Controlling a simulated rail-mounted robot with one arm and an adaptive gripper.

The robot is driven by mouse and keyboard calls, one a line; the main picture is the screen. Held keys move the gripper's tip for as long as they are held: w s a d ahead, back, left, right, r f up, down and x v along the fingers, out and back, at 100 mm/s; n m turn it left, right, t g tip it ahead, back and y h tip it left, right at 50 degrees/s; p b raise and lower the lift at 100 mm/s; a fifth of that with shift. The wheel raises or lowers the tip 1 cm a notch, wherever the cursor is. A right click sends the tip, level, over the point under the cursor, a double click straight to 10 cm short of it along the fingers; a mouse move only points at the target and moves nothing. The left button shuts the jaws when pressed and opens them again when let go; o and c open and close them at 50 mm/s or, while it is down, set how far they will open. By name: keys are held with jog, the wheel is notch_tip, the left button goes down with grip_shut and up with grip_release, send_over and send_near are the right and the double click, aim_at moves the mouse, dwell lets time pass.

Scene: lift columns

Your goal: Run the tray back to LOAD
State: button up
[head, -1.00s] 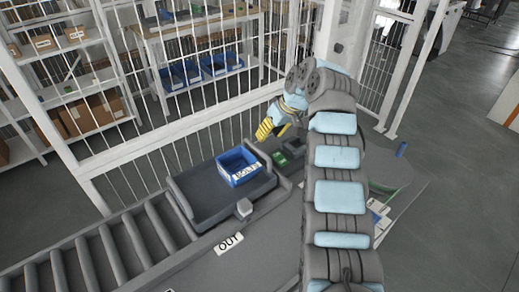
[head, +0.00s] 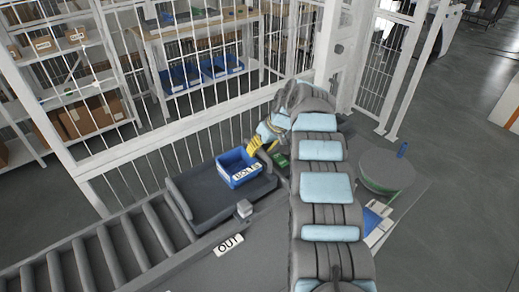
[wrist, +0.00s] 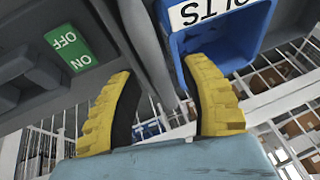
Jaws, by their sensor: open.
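A grey tray-like carriage (head: 205,196) with raised ends sits at the end of the roller track in the head view. A blue bin (head: 238,163) labelled BOLTS stands on its right part. My gripper (head: 260,146) is just behind and right of the bin, its yellow fingers open. In the wrist view my gripper (wrist: 160,65) is open with nothing held; its right finger overlaps the blue bin (wrist: 235,48), and touching cannot be told. A green ON/OFF plate (wrist: 68,48) on a dark housing is at the left; it shows small in the head view (head: 282,160). No LOAD sign is readable.
Rollers (head: 110,250) run to the lower left. An OUT label (head: 229,244) and a small pale block (head: 244,208) are on the front side. A white barred fence (head: 180,140) stands behind. A round grey table (head: 386,168) is at the right.

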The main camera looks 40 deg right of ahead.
grip_shut()
dwell(0.3)
jog(key=shift+a+p, duration=0.15)
jog(key=shift+p, duration=0.35)
